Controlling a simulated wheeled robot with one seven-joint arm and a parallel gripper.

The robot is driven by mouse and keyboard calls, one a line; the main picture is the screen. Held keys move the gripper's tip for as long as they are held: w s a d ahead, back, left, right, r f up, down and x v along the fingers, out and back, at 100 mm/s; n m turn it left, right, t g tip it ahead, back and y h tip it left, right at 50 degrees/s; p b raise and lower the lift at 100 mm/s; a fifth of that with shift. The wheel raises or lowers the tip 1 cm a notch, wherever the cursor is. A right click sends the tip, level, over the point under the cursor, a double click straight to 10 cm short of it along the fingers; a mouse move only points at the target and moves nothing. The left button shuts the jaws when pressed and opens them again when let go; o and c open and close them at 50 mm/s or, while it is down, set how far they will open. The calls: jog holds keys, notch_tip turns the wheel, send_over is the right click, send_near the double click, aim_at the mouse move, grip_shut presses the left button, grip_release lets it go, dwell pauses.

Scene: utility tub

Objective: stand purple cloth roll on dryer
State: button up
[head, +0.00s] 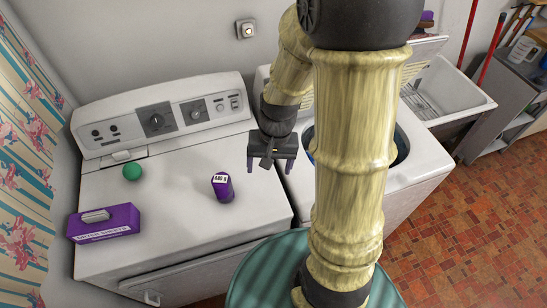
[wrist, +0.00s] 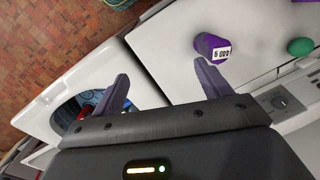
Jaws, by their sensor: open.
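The purple cloth roll (head: 223,190), a short cylinder with a white printed label, is on the white dryer top (head: 180,215), right of its middle. It also shows in the wrist view (wrist: 205,43), beyond one fingertip. I cannot tell surely whether it stands or lies. My gripper (head: 270,168) is open and empty, above the right edge of the dryer near the gap to the washer. It is to the right of the roll and apart from it. In the wrist view, my gripper (wrist: 161,75) has its two fingers spread with nothing between them.
A green ball (head: 132,172) and a purple dryer sheets box (head: 105,224) are on the dryer's left part. The control panel (head: 165,115) rises behind. The open washer (head: 415,165) stands right, with a sink (head: 445,90) beyond. The dryer's front middle is clear.

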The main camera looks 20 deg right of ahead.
jog(key=r+n+t, duration=0.1)
jog(key=s+r+n+h, duration=0.1)
jog(key=r, duration=0.1)
jog(key=s+r+n+t, duration=0.1)
jog(key=r, duration=0.1)
jog(key=shift+d+n+t, duration=0.2)
jog(key=shift+n+t, duration=0.1)
jog(key=shift+n, duration=0.1)
jog(key=shift+f, duration=0.1)
jog(key=shift+f, duration=0.1)
jog(key=b+x, duration=0.1)
jog(key=b, duration=0.1)
jog(key=b+x, duration=0.2)
jog(key=shift+s+f, duration=0.35)
jog(key=shift+f, duration=0.05)
jog(key=shift+c, duration=0.3)
